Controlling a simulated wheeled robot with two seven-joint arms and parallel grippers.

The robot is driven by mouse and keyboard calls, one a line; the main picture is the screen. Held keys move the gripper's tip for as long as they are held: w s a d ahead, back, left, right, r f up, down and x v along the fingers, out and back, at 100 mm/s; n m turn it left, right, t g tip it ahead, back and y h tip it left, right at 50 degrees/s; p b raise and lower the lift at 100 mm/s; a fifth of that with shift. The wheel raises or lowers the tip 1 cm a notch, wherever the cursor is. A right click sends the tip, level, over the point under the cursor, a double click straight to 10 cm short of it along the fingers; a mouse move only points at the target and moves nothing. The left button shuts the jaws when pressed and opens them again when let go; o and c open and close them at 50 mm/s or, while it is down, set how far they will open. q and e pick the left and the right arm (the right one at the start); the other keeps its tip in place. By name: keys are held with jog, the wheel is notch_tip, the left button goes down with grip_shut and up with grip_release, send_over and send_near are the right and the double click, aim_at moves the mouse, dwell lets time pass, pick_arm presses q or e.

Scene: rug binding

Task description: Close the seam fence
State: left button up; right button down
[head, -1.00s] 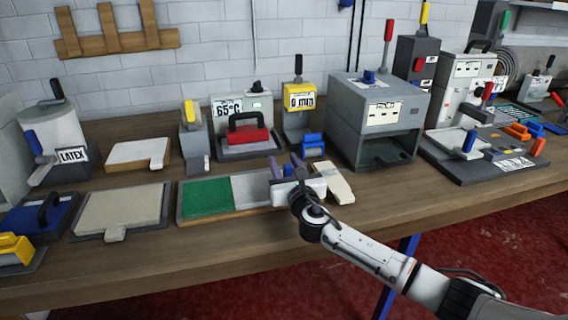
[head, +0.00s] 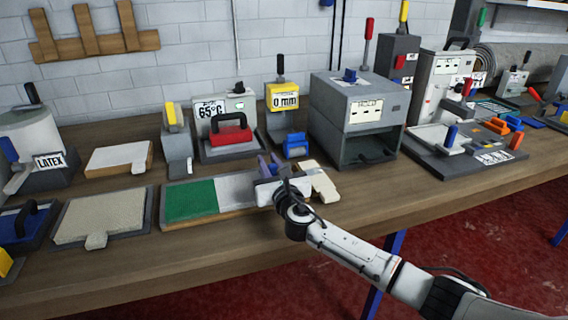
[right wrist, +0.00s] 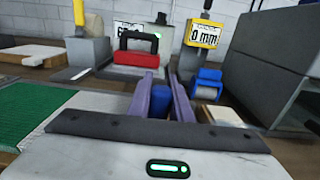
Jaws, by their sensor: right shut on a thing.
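My right gripper (head: 272,164) is at the right end of a tray (head: 164,226) that holds a green pad (head: 190,199) and a light grey pad (head: 235,188). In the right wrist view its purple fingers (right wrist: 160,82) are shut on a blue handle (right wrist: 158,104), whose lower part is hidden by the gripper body. I cannot make out the seam fence itself clearly; my gripper covers that end of the tray. My left gripper is not in view.
A cream piece (head: 319,182) lies just right of my gripper. A beige mat board (head: 103,215) lies left. The bench front is clear.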

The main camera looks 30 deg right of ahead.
jog(key=shift+d, duration=0.15)
jog(key=c, duration=1.6)
grip_release()
jog(key=shift+s, duration=0.1)
jog(key=s, duration=0.3)
jog(key=s+a, duration=0.1)
jog(key=s, duration=0.2)
jog(key=s+a, duration=0.1)
jog(key=s, duration=0.3)
jog(key=shift+p, duration=0.4)
